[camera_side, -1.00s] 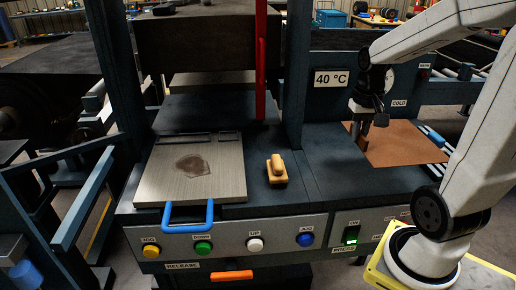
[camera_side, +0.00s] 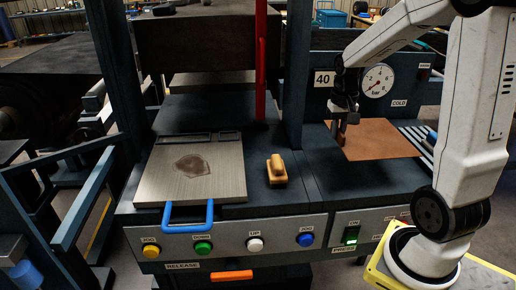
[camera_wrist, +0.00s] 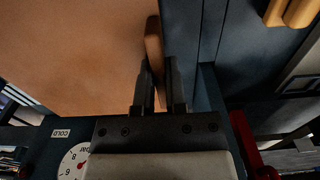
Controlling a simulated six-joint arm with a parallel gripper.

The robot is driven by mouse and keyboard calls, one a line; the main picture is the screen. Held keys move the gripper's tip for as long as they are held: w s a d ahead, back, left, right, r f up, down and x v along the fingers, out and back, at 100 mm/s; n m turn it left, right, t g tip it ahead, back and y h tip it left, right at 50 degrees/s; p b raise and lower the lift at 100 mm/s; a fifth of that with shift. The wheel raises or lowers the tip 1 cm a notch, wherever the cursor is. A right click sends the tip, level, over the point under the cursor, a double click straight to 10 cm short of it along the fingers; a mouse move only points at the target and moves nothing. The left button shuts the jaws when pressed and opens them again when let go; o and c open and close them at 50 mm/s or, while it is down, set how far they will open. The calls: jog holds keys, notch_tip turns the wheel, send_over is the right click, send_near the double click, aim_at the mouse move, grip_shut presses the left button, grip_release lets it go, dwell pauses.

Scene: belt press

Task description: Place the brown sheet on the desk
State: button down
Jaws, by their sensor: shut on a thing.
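The brown sheet (camera_side: 385,142) is flat and roughly level above the right part of the dark desk (camera_side: 330,180). Whether it touches the desk is hard to tell. My gripper (camera_side: 343,122) is shut on the upright tab at the sheet's left edge. In the wrist view, the jaws (camera_wrist: 157,68) pinch this brown tab, and the sheet (camera_wrist: 70,50) fills the upper left.
A metal plate (camera_side: 212,178) with a blue handle (camera_side: 188,215) lies on the left. A tan-handled block (camera_side: 276,170) stands mid-desk. A red bar (camera_side: 261,60) and gauge (camera_side: 378,80) stand behind. A rod rack (camera_side: 420,145) is right of the sheet.

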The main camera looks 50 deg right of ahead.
send_over(319, 157)
jog(key=shift+s+f, duration=0.2)
jog(key=shift+f, duration=2.75)
jog(key=shift+w+d+f, duration=0.1)
jog(key=shift+w+f, duration=0.1)
jog(key=shift+f, duration=1.65)
jog(key=shift+f, duration=0.1)
jog(key=c, duration=0.7)
grip_release()
notch_tip(319, 157, up, 12)
jog(key=shift+r, duration=0.1)
